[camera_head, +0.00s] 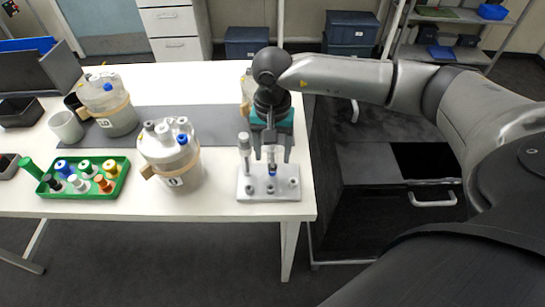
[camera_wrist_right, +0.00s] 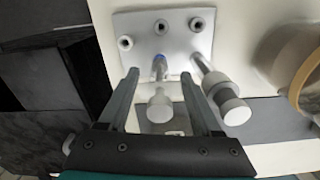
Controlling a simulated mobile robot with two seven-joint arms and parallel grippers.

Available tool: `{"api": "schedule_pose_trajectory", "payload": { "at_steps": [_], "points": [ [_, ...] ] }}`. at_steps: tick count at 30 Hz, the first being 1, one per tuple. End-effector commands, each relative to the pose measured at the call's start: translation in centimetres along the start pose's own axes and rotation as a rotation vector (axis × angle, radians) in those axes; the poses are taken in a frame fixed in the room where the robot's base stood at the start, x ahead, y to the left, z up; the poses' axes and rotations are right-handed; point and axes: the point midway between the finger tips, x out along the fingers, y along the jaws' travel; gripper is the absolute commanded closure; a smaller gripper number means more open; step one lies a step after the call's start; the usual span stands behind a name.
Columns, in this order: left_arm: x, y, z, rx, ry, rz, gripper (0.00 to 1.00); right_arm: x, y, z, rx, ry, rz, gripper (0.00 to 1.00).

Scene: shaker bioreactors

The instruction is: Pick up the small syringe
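The small syringe (camera_head: 272,169), with a blue part low on it, stands upright in the middle of a light grey rack (camera_head: 251,193). In the wrist view the small syringe (camera_wrist_right: 158,104) lies between the fingers of my right gripper (camera_wrist_right: 160,76), with a gap on each side. My right gripper (camera_head: 272,155) points down over the rack, open; it hides part of the syringe in the head view. A larger syringe (camera_head: 244,150) stands in the rack's left hole, and in the wrist view this larger syringe (camera_wrist_right: 225,95) is just right of the right-hand finger. My left gripper is out of view.
A lidded vessel (camera_head: 172,160) stands left of the rack, with another vessel (camera_head: 108,105) and a mug (camera_head: 66,126) beyond. A green tray (camera_head: 62,193) of capped bottles sits at the left. The rack is close to the white table's right edge (camera_head: 308,190).

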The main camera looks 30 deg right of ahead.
Motion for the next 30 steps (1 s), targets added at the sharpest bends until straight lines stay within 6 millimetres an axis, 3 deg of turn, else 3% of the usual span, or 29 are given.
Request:
{"api": "schedule_pose_trajectory", "payload": {
  "at_steps": [2,17,30],
  "points": [
    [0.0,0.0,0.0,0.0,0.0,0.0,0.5,0.0,0.0,0.0,0.0,0.0,0.0,0.45],
    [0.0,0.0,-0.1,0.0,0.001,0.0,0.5,-0.1,0.0,0.0,0.0,0.001,0.0,1.0],
    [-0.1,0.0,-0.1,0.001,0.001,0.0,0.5,-1.3,0.0,-0.1,0.0,0.003,-0.001,1.0]
  ]
}}
